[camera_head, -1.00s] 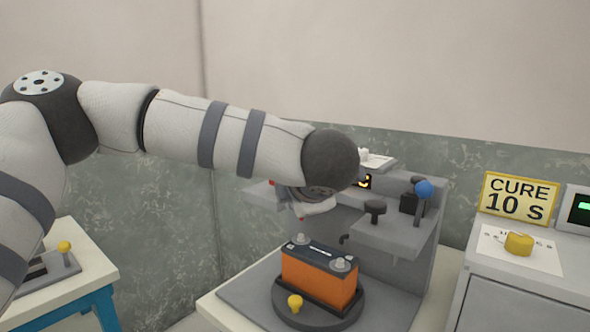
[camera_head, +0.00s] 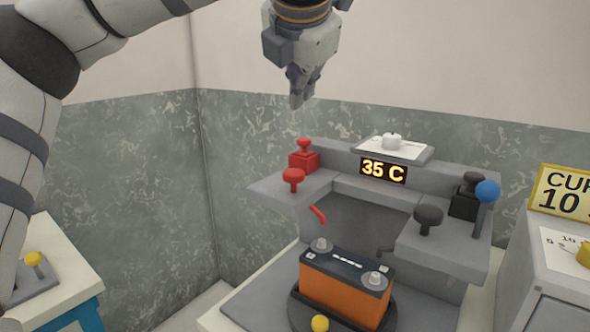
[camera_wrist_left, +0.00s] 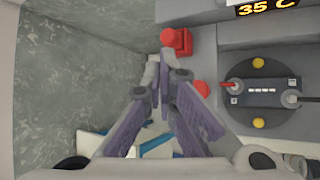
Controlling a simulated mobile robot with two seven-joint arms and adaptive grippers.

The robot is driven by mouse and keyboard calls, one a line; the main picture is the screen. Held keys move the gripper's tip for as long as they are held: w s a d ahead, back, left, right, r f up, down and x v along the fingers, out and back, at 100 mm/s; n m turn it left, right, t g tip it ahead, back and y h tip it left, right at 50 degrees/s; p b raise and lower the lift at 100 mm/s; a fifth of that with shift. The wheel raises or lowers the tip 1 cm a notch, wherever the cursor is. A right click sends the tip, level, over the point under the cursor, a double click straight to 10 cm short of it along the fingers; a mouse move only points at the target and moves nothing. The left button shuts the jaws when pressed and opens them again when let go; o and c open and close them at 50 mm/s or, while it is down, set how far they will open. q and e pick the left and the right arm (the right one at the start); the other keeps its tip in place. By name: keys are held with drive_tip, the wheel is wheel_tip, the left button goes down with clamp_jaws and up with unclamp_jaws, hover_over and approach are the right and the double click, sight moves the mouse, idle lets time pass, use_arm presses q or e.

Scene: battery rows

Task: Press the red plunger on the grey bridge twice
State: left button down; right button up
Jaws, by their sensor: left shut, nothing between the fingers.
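The grey bridge (camera_head: 345,178) stands behind and over an orange and black battery (camera_head: 345,287). On its left side are a red mushroom-shaped plunger (camera_head: 293,178) and, behind it, a red block with a red knob (camera_head: 303,158). My left gripper (camera_head: 297,104) is shut and empty, pointing down above these red parts, clear of them in the head view. In the left wrist view the fingertips (camera_wrist_left: 165,58) appear beside the red block (camera_wrist_left: 177,42); the red plunger (camera_wrist_left: 201,88) is partly hidden by a finger. My right gripper is in neither view.
The bridge's right side carries a black knob (camera_head: 428,218) and a blue-ball lever (camera_head: 487,192). A display reading 35 C (camera_head: 383,171) sits in the middle, under a white dial (camera_head: 392,141). A grey cabinet (camera_head: 560,290) stands at right, a side table (camera_head: 65,285) at left.

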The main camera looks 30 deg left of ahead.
sight(298, 172)
use_arm(q)
drive_tip(key=shift+f, duration=4.45)
drive_tip(key=shift+f, duration=0.45)
drive_tip(key=shift+f, duration=1.05)
drive_tip(key=shift+r, duration=0.1)
drive_tip(key=shift+w+r, duration=0.1)
drive_tip(key=shift+r, duration=1.25)
drive_tip(key=shift+r, duration=2.55)
